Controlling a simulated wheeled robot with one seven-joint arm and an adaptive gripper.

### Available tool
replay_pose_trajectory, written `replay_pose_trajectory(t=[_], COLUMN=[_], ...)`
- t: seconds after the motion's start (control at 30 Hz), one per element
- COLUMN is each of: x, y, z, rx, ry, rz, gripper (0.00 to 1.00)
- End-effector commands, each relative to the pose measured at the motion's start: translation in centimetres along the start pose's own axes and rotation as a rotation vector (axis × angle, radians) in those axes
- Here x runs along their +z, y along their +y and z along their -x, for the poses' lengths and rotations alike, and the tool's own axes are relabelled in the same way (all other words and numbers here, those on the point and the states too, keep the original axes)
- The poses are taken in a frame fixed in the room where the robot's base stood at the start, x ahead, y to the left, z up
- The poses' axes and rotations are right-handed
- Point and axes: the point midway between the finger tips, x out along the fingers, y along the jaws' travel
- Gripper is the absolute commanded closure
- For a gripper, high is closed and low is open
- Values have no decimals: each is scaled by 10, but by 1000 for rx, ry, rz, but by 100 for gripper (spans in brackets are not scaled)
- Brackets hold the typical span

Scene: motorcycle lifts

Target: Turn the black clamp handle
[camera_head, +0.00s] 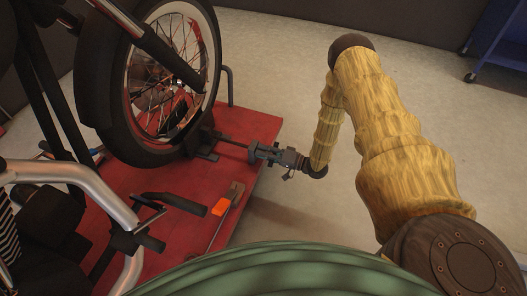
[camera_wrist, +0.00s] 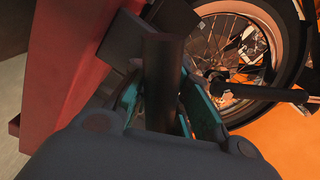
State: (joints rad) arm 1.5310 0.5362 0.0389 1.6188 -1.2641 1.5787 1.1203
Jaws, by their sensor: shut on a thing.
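The black clamp handle (camera_wrist: 163,70) is a dark bar that runs up between the teal finger pads of my gripper (camera_wrist: 165,100) in the wrist view. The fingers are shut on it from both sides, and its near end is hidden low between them. In the head view, my gripper (camera_head: 258,152) is at the right edge of the red lift, closed around the outer end of the handle's dark rod (camera_head: 232,143). The rod leads left to the black wheel clamp (camera_head: 203,143) at the foot of the front wheel.
The motorcycle's spoked front wheel (camera_head: 166,80) stands on the red lift platform (camera_head: 185,180). A blue cart (camera_head: 500,50) stands at the upper right. The grey floor (camera_head: 275,80) beyond the lift is clear.

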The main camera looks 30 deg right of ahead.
Motion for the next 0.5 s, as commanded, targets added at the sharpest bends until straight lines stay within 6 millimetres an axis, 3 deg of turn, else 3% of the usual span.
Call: replay_pose_trajectory(t=[0.5], x=[2], y=[1], z=[2], rx=[4], ry=[-2], rz=[-426], gripper=[100])
